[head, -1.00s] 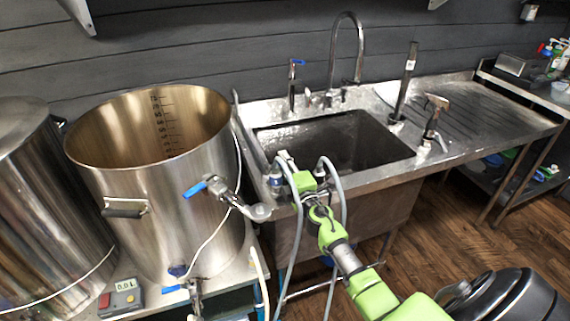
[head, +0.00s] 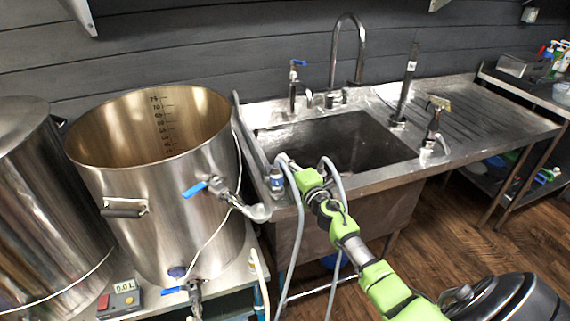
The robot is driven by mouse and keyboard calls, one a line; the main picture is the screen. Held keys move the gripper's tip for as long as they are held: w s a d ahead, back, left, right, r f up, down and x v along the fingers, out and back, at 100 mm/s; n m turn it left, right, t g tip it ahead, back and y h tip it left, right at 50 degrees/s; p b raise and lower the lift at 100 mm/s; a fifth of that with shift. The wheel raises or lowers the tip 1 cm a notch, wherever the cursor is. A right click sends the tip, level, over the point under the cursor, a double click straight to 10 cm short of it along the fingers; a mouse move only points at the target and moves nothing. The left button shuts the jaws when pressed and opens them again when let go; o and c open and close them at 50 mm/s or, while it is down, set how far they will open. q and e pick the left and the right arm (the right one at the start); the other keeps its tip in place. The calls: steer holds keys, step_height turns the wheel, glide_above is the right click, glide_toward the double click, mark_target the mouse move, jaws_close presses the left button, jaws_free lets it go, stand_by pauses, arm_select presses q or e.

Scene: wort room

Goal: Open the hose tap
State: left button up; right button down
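A tap with a blue lever (head: 293,84) stands upright at the back left of the sink, in the head view. A grey hose (head: 297,235) hangs over the sink's front edge, by a small blue-and-metal fitting (head: 276,180) at the front left corner. I cannot tell for sure which of these is the hose tap. My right arm reaches in from the lower right. Its gripper (head: 284,160) is over the sink's front left rim, close to the fitting and hose. Its fingers are small and partly hidden by the arm, so their opening is unclear. My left gripper is out of view.
The sink (head: 400,167) has a tall curved faucet (head: 345,18) and a spray brush (head: 433,120) on its right. A large steel kettle (head: 90,180) with blue-handled valves stands to the left.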

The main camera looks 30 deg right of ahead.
steer(key=c, duration=2.2)
jaws_free()
steer(key=shift+s, duration=0.1)
steer(key=s, duration=0.8)
steer(key=s+a, duration=0.1)
steer(key=s, duration=0.2)
steer(key=shift+s+a, duration=0.1)
steer(key=shift+s, duration=0.3)
steer(key=shift+c, duration=0.5)
